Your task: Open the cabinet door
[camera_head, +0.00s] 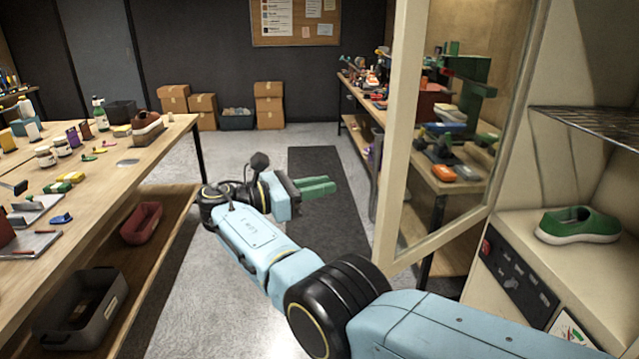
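The cream cabinet (520,235) stands at the right with its inside in view. Its door (405,130), a cream frame around a clear pane, stands swung open, with a gap between its lower part and the cabinet's inside. A green shoe with a white sole (578,225) rests inside, under a wire shelf (597,122). My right arm crosses the lower middle, in front of the door's bottom corner. My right gripper (318,187), with green fingers, is left of the door and apart from it. Its fingers look close together, nothing visible between them. My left gripper is out of view.
A wooden workbench (155,170) with bottles, tools and a brown shoe (147,127) runs along the left. Another cluttered bench (350,90) stands behind the door. Cardboard boxes (268,105) stand at the back wall. The floor between the benches is clear, with a dark mat (315,160).

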